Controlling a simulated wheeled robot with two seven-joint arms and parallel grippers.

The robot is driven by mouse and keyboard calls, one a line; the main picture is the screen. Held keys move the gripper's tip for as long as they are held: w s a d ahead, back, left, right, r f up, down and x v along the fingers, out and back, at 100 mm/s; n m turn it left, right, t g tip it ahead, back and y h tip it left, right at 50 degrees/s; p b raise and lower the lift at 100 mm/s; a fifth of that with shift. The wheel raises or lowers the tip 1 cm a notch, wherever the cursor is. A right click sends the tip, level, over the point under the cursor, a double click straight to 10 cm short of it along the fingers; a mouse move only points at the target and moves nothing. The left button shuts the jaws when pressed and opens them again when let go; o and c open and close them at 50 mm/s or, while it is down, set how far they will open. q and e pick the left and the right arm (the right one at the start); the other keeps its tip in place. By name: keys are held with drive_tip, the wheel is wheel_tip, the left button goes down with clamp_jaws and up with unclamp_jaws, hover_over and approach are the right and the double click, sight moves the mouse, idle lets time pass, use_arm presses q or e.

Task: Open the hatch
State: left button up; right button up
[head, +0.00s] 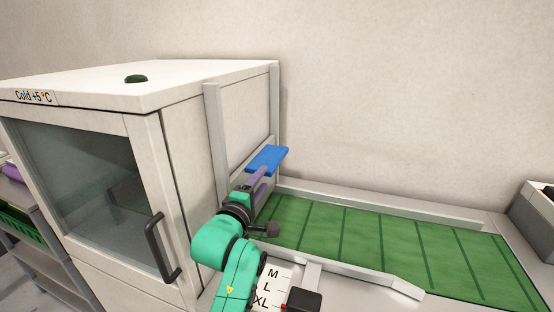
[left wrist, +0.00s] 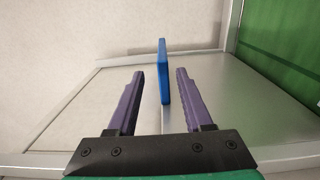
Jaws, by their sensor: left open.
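The hatch (head: 248,115) is a pale panel between grey upright rails on the side of the white cold cabinet; it looks shut. A blue handle (head: 267,159) sticks out from it low down. My left gripper (head: 257,180) is at the handle, its purple fingers reaching up to it. In the left wrist view the fingers of the gripper (left wrist: 160,78) are open and apart. The blue handle (left wrist: 163,70) shows edge-on in the gap between them, with no clear contact. The left arm hides the lower hatch area. My right gripper is not in view.
The cabinet has a glass front door with a dark handle (head: 160,247). A green segmented belt (head: 400,247) with grey side rails runs right from the hatch. An M, L, XL label (head: 272,287) and a dark box (head: 304,299) lie in front. Wall behind.

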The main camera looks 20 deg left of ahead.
sight(275, 160)
use_arm(q)
drive_tip(key=w, duration=0.5)
drive_tip(key=shift+d+r+p, duration=0.1)
drive_tip(key=shift+d+p, duration=0.05)
drive_tip(key=shift+p, duration=0.25)
drive_tip(key=w, duration=0.5)
drive_tip(key=shift+w+d+f, duration=0.2)
drive_tip(key=shift+w+f, duration=0.05)
drive_tip(key=shift+f, duration=0.05)
drive_tip(key=shift+w+p, duration=0.3)
drive_tip(key=shift+w, duration=0.05)
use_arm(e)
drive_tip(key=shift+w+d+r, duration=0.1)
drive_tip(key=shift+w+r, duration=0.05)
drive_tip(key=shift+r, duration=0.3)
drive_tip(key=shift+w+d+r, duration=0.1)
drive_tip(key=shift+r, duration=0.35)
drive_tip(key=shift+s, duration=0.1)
use_arm(q)
clamp_jaws()
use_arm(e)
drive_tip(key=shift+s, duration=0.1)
use_arm(q)
drive_tip(key=shift+f, duration=0.15)
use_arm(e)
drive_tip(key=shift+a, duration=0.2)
